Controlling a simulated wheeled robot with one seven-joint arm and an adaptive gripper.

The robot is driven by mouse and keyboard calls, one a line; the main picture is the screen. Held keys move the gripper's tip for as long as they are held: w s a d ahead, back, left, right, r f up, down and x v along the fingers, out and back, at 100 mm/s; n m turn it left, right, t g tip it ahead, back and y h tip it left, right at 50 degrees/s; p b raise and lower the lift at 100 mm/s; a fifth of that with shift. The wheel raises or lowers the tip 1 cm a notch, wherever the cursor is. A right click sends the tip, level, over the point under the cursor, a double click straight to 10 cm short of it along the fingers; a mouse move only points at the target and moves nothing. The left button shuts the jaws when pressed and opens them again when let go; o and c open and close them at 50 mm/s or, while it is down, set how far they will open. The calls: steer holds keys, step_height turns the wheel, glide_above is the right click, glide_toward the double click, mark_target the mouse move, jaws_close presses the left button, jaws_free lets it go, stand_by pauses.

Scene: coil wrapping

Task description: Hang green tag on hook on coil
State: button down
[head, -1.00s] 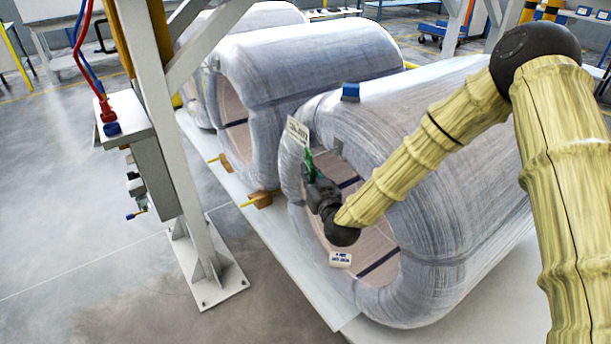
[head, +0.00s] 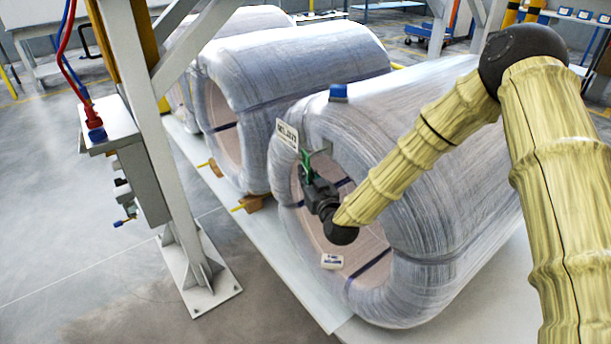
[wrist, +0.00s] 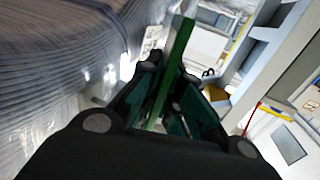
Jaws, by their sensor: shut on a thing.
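The green tag (head: 305,162) is a narrow strip in my gripper (head: 311,178), at the upper edge of the nearest wrapped coil's (head: 420,130) open end. In the wrist view my gripper (wrist: 165,95) is shut on the green tag (wrist: 174,65), which shows edge-on and sticks out past the fingers. A small grey piece (head: 321,150), perhaps the hook, shows on the coil's rim just right of the tag. I cannot tell if tag and hook touch. The wrist view does not clearly show the hook.
A white label (head: 287,134) stands at the coil's upper rim beside the tag. Another label (head: 332,262) lies inside the bore. A blue cap (head: 338,93) sits on top of the coil. A grey steel post (head: 160,140) stands to the left, with floor between.

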stand_by(0.4)
steer(key=c, duration=1.5)
jaws_free()
steer(key=shift+s, duration=0.1)
steer(key=v, duration=1.2)
steer(key=s+d+f+m+g+h, duration=0.1)
steer(key=s+d+f+g, duration=0.15)
steer(key=s+f, duration=0.55)
steer(key=s+d+f+g+h, duration=0.15)
steer(key=s+f+g, duration=0.35)
steer(key=f, duration=0.5)
steer(key=s+d+f+m+g+h, duration=0.1)
steer(key=s+d+f+g, duration=0.2)
steer(key=s+f, duration=0.5)
steer(key=s+d+f+m+g+h, duration=0.1)
steer(key=s+d+f+g, duration=0.3)
steer(key=s, duration=0.6)
steer(key=s+d+f+m+g+h, duration=0.2)
steer(key=s+d+f, duration=0.3)
steer(key=s, duration=0.5)
steer(key=r+p, duration=1)
steer(key=r, duration=0.1)
steer(key=r+p, duration=0.6)
steer(key=shift+s+d+r, duration=0.1)
steer(key=shift+d+r, duration=0.15)
